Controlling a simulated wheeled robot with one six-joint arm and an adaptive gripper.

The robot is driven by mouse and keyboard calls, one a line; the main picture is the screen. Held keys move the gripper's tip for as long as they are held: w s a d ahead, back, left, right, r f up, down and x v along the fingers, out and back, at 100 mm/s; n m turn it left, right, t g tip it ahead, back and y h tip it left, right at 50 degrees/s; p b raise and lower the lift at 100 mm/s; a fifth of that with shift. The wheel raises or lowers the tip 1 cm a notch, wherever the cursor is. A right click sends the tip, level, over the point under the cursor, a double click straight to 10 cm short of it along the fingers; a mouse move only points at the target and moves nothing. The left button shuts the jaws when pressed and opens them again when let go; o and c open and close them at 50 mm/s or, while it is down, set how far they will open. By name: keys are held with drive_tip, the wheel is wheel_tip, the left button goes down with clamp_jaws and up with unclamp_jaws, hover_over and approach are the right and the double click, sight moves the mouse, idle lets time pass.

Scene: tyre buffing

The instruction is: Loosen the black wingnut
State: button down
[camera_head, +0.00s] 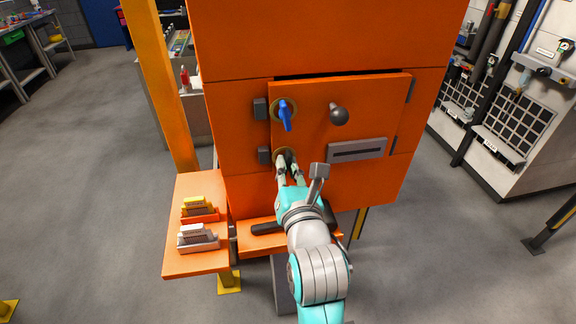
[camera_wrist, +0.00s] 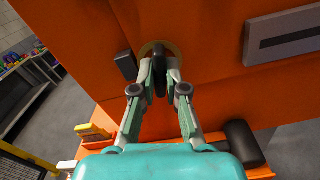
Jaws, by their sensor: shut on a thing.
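The black wingnut (camera_wrist: 159,72) sits on a round brass-coloured washer (camera_wrist: 150,47) at the lower left of the orange door. In the wrist view it stands between my fingertips. My gripper (camera_wrist: 160,86) is shut on it, one finger on each side. In the head view my gripper (camera_head: 287,167) reaches up to the door's lower left corner and hides most of the wingnut. A blue wingnut (camera_head: 285,114) sits above it on its own washer, hanging slightly tilted.
An orange side shelf (camera_head: 182,262) at the left holds two small boxed items (camera_head: 199,208). A black cylinder (camera_wrist: 243,142) lies below right.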

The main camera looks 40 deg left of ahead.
drive_tip(key=c, duration=1.2)
unclamp_jaws()
drive_tip(key=shift+v, duration=1.35)
drive_tip(key=shift+m, duration=1.1)
drive_tip(key=shift+w+a, duration=0.1)
drive_tip(key=shift+a, duration=0.05)
